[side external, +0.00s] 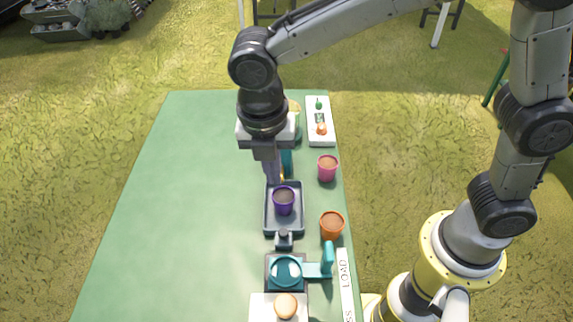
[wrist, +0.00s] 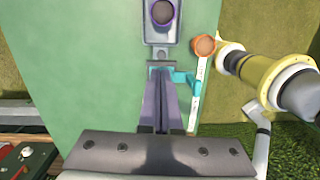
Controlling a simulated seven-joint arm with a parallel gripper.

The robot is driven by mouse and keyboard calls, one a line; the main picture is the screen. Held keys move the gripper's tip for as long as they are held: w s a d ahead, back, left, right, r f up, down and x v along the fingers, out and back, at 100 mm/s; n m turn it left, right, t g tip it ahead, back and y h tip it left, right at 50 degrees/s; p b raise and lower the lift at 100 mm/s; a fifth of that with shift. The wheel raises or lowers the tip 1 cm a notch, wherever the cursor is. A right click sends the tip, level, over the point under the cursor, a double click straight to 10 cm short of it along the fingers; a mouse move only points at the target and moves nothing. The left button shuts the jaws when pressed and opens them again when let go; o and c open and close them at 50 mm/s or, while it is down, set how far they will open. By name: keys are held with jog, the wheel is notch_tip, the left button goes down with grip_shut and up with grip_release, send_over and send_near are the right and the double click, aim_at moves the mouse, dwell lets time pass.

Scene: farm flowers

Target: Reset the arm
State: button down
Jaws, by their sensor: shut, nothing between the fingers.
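My gripper (side external: 274,182) points down over the green table (side external: 190,200), just behind the purple pot in the side view. In the wrist view its two fingers (wrist: 160,72) lie together, with nothing between them. The purple pot (side external: 284,201) holds dark soil and stands in a grey tray (side external: 270,226). The same pot shows at the top of the wrist view (wrist: 162,13). In the side view I cannot tell how high the fingertips are above the table.
A pink pot (side external: 327,168) and an orange pot (side external: 332,225) stand along the right edge. A white tray (side external: 319,138) with small items lies at the back. A teal press (side external: 286,270) and a white label strip (side external: 346,284) are at the front. The left table half is clear.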

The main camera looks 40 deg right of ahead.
jog(key=s+d+r+m+t+y, duration=0.1)
jog(key=s+d+r+m+t, duration=0.1)
jog(key=d+r+m, duration=0.45)
jog(key=s+d+r+m+t, duration=0.1)
jog(key=s+d+r+m, duration=0.2)
jog(key=d, duration=0.7)
jog(key=s+d+f+m+t, duration=0.2)
jog(key=s+d+m, duration=0.3)
jog(key=s+m, duration=0.5)
jog(key=m, duration=0.6)
jog(key=shift+s+f+m, duration=0.15)
jog(key=shift+f+m, duration=0.15)
jog(key=shift+m, duration=0.05)
